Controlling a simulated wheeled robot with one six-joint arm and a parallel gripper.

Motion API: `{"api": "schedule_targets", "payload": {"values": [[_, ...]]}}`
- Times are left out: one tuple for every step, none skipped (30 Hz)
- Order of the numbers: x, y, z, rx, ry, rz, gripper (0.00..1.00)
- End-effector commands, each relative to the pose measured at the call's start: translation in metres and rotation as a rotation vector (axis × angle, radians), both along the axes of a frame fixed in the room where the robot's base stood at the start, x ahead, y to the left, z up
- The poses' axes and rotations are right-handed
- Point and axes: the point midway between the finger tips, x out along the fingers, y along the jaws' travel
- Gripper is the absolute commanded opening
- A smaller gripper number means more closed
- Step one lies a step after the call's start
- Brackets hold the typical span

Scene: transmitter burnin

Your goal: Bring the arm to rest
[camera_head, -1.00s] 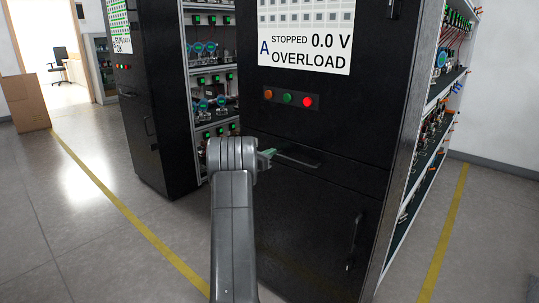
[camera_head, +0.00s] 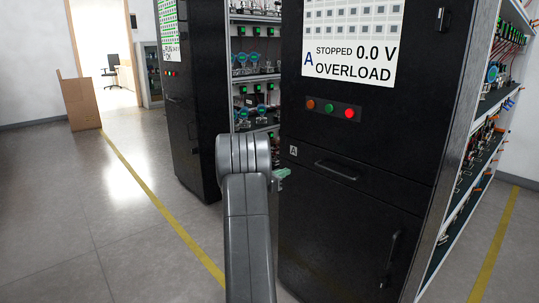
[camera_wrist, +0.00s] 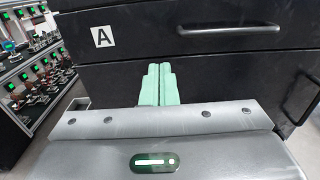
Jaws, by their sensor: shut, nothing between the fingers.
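My gripper (camera_wrist: 159,84) shows in the wrist view with its two green fingers together and nothing between them. It is in front of the black cabinet marked A, below a drawer handle (camera_wrist: 228,29) and the white A label (camera_wrist: 102,37). In the head view my gripper (camera_head: 283,174) is mostly hidden behind my grey arm, with only a bit of green showing at the right of the wrist. The black cabinet (camera_head: 350,235) has a screen (camera_head: 353,45) reading STOPPED 0.0 V OVERLOAD. Its red button (camera_head: 349,113) is lit. Its drawer looks shut.
A second black cabinet (camera_head: 186,120) stands to the left, with shelves of devices (camera_head: 256,85) between the two. Open shelving (camera_head: 480,150) lines the right side. A cardboard box (camera_head: 80,103) stands at the far left. The floor (camera_head: 90,210) at left is clear.

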Motion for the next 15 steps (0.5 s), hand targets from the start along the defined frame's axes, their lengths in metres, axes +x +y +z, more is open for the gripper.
{"api": "schedule_targets", "payload": {"values": [[0.000,0.000,0.000,0.000,0.000,0.000,0.00],[0.000,0.000,0.000,0.000,0.000,0.000,0.00],[0.000,0.000,0.000,0.000,0.000,0.000,0.00],[0.000,0.000,0.000,0.000,0.000,0.000,0.00],[0.001,-0.001,0.000,0.000,0.000,0.000,0.00],[0.001,-0.002,0.000,0.000,0.000,0.000,0.00],[0.002,-0.003,0.000,0.000,0.000,-0.001,0.00],[0.004,-0.005,0.000,0.000,0.000,-0.001,0.00],[0.006,-0.008,0.000,0.000,0.000,-0.001,0.00],[0.008,-0.010,-0.001,-0.001,0.001,-0.001,0.00],[0.010,-0.013,-0.001,-0.001,0.000,-0.002,0.00],[0.014,-0.018,-0.001,-0.001,0.000,-0.002,0.00],[0.017,-0.023,-0.001,0.000,0.000,-0.002,0.00],[0.020,-0.027,-0.001,0.000,0.000,-0.003,0.00],[0.025,-0.033,-0.001,0.000,-0.001,-0.003,0.00]]}}
